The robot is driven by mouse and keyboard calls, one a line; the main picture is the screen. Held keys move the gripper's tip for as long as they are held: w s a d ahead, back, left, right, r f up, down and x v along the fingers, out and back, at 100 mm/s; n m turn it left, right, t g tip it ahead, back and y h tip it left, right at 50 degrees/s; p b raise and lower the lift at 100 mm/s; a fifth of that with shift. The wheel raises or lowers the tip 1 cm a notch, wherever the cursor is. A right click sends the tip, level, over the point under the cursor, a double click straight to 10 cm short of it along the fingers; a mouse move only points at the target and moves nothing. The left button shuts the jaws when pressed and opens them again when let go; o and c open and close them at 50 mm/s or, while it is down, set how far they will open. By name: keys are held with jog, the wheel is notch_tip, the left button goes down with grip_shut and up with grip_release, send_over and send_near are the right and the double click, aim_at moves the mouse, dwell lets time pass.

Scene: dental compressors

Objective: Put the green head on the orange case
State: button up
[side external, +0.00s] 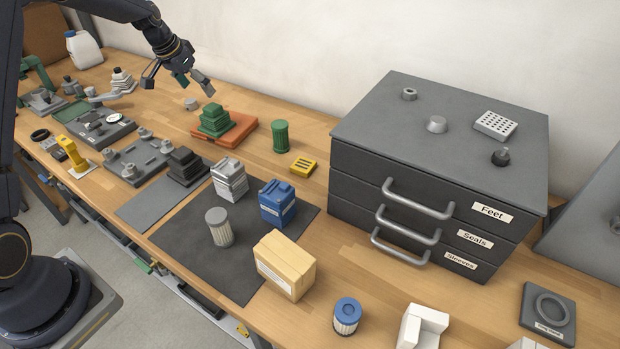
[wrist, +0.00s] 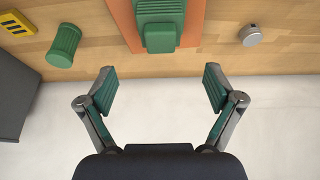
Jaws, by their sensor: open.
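A green stepped, finned block (side external: 215,121), which looks like the green head, sits on a flat orange piece (side external: 238,133) toward the back of the bench. In the wrist view the green block (wrist: 158,30) is at the top middle, with the orange piece (wrist: 126,22) showing on both sides of it. I cannot tell whether the orange piece is the case or a tray. My gripper (side external: 180,84) is open and empty, above and behind the block. In the wrist view its fingertips (wrist: 160,88) are spread wide, apart from the block.
A green ribbed cylinder (side external: 281,136) and a yellow slotted block (side external: 303,165) stand right of the orange piece. A small grey cylinder (side external: 191,104) is behind it. A grey drawer cabinet (side external: 438,130) stands to the right. Grey trays with parts (side external: 140,160) lie to the left.

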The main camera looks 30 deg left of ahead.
jog(key=s+d+r, duration=1.3)
jog(key=d+r, duration=0.1)
jog(key=s+d, duration=0.3)
jog(key=s, duration=0.6)
jog(key=s+d+f+t, duration=0.1)
jog(key=s+d, duration=0.3)
jog(key=s, duration=0.6)
jog(key=shift+s+d+f, duration=0.15)
jog(key=shift+d+f, duration=0.05)
jog(key=shift+f, duration=0.05)
